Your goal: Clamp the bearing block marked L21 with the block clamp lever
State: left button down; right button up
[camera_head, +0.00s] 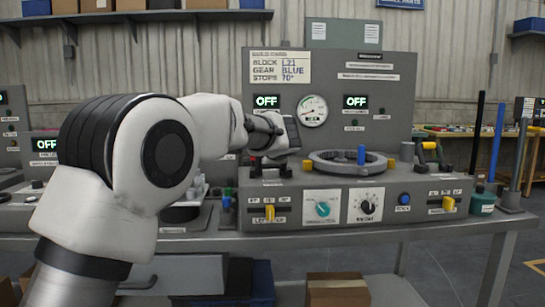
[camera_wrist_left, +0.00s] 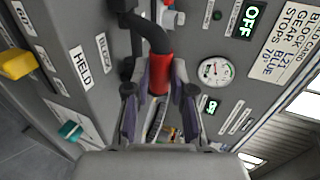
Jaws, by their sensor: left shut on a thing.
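My left gripper (camera_head: 283,150) is at the left end of the console (camera_head: 325,205), over the block clamp. In the left wrist view, its fingers (camera_wrist_left: 160,105) are shut on the red grip of a black, bent lever, the block clamp lever (camera_wrist_left: 160,72). The plate beside the lever reads BLOCK and HELD. I cannot make out the bearing block marked L21. My right gripper is in neither view.
A card (camera_head: 281,67) on the back panel reads BLOCK L21, GEAR BLUE, STOPS 70°. Two displays (camera_head: 267,102) read OFF. A grey ring (camera_head: 345,168) with a blue peg (camera_head: 361,154) sits right of my gripper. A yellow-banded lever (camera_head: 429,146) stands farther right.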

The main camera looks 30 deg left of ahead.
pick_arm(q)
jog(key=shift+f, duration=0.1)
jog(key=c, duration=1)
grip_release()
jog(key=v, duration=1.2)
